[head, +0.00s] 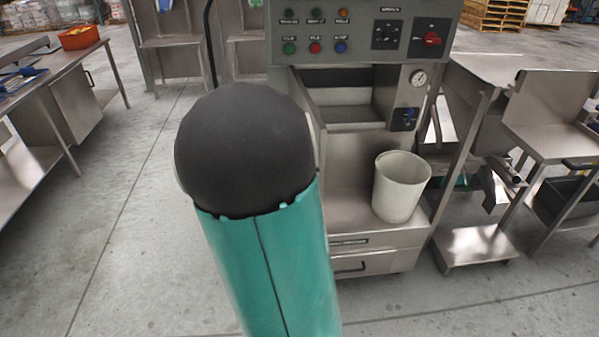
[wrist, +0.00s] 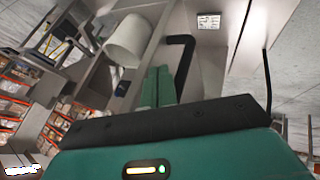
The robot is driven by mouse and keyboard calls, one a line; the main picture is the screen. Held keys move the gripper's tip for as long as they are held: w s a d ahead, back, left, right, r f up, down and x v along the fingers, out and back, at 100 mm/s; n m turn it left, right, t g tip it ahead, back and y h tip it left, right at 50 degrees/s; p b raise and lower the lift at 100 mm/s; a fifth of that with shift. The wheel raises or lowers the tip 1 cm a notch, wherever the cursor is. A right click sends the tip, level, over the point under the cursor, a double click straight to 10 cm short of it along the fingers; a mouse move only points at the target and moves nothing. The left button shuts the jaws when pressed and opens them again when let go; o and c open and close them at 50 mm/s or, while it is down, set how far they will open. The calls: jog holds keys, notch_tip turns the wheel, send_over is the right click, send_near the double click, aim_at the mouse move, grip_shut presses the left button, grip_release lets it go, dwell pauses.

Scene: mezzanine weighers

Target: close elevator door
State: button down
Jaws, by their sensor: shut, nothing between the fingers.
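No part is clearly recognisable as an elevator door. In the wrist view a black bent bar handle (wrist: 180,62) stands on a pale metal panel (wrist: 208,65), which may be the door; its edges are partly hidden. My gripper (wrist: 158,72) is shut and empty, its green fingers side by side just left of the handle; whether they touch it I cannot tell. In the head view my arm covers the left side of a steel machine (head: 345,170), and my gripper is hidden there.
A white bucket (head: 401,188) stands on the machine's shelf, above a drawer (head: 372,264). A control panel (head: 360,32) with buttons and a red switch is above. Steel tables stand at left (head: 72,100) and right (head: 545,140). The floor at left is clear.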

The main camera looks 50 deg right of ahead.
jog(key=shift+x, duration=1.1)
jog(key=shift+s+d, duration=0.1)
jog(key=shift+d, duration=0.05)
